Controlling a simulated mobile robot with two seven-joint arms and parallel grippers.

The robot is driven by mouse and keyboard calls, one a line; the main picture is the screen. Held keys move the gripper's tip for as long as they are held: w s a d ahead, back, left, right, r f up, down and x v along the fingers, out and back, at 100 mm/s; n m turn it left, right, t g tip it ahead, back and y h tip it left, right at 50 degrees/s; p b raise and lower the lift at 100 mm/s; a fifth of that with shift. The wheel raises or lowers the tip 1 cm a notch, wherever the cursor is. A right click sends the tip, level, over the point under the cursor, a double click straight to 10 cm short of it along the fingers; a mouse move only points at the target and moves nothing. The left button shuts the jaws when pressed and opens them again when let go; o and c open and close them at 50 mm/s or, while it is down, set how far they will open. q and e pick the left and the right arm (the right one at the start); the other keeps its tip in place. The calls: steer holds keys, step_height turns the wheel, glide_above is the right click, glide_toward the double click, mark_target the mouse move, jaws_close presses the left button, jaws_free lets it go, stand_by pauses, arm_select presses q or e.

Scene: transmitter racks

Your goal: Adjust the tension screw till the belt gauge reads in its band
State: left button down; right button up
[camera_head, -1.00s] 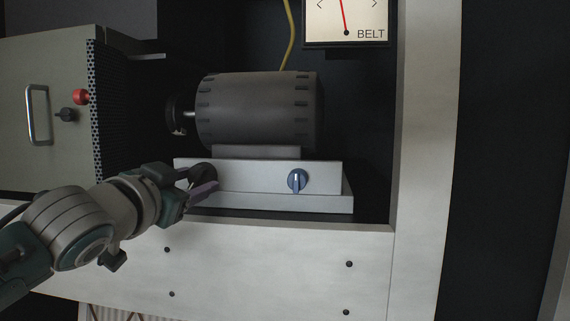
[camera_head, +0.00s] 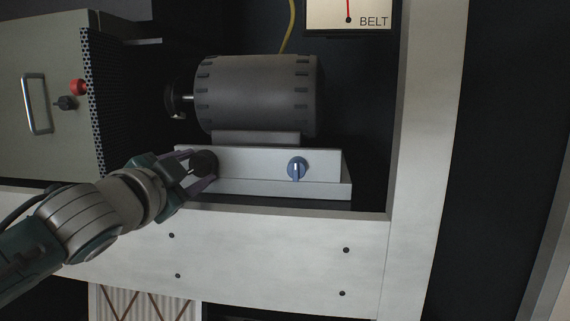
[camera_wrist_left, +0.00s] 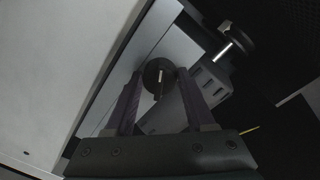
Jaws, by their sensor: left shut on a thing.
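A black round knob (camera_head: 205,163), which looks like the tension screw, sits at the left end of the pale motor base (camera_head: 250,165). My left gripper (camera_head: 200,170) is at this knob, its purple fingers on either side. In the left wrist view the knob (camera_wrist_left: 160,73) with a pale line on its face lies between the fingers (camera_wrist_left: 163,100); the jaws are shut on it. The belt gauge (camera_head: 330,17) is cut off by the top edge; only the lower red needle, close to upright, and the word BELT show. Its band is out of view. My right gripper is not in view.
A blue pointer knob (camera_head: 297,168) is on the same base, to the right. The grey motor (camera_head: 258,95) with its dark pulley (camera_head: 172,101) is above. A grey cabinet (camera_head: 45,100) with a handle and red knob stands left. A white frame (camera_head: 420,150) borders the right.

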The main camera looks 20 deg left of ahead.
arm_select(q)
steer(key=shift+c, duration=1.2)
jaws_free()
steer(key=p+v, duration=0.2)
steer(key=v, duration=0.8)
steer(key=shift+p, duration=0.35)
